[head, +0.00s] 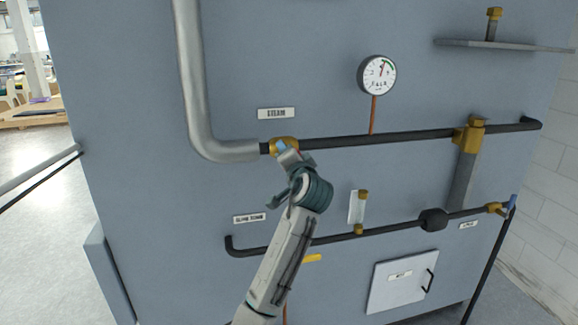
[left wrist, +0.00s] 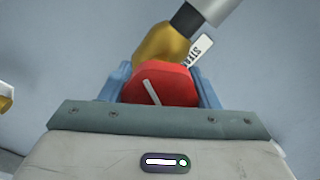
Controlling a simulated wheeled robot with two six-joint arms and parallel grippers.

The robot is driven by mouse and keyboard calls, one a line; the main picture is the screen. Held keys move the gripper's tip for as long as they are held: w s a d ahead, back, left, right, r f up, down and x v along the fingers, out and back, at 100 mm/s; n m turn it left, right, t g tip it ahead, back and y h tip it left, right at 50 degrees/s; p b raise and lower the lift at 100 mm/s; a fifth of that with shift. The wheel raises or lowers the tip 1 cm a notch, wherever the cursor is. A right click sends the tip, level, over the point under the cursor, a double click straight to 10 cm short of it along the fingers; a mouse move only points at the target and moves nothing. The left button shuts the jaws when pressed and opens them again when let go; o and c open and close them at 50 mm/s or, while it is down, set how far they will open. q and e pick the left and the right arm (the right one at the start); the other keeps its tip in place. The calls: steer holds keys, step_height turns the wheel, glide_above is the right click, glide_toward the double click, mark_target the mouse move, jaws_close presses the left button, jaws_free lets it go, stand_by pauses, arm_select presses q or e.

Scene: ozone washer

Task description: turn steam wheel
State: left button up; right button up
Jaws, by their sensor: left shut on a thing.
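The red steam wheel (left wrist: 158,80) has a white line on its face, tilted from upright. It sits in front of a brass valve body (left wrist: 160,45), which also shows in the head view (head: 287,140) below the STEAM label (head: 276,114). My left gripper (left wrist: 163,76) is shut on the wheel, with a blue finger on each side of it. In the head view my left gripper (head: 284,151) is at the valve and hides the wheel.
A dark pipe (head: 415,138) runs right from the valve past a pressure gauge (head: 377,75). A thick grey pipe (head: 195,90) comes down on the left. A lower pipe (head: 385,230) with a sight glass (head: 357,207) passes close to my arm.

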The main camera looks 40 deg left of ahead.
arm_select(q)
steer(key=shift+f+n+b, duration=0.25)
steer(key=shift+n+b, duration=0.6)
steer(key=shift+n, duration=0.35)
steer(key=shift+n+b, duration=0.5)
steer(key=shift+n, duration=0.2)
steer(key=shift+r, duration=0.1)
arm_select(e)
steer(key=f, duration=0.1)
steer(key=w+f, duration=0.1)
steer(key=f, duration=0.1)
steer(key=shift+w+f, duration=0.1)
arm_select(q)
steer(key=shift+n, duration=0.3)
steer(key=o, duration=1)
steer(key=shift+r, duration=0.1)
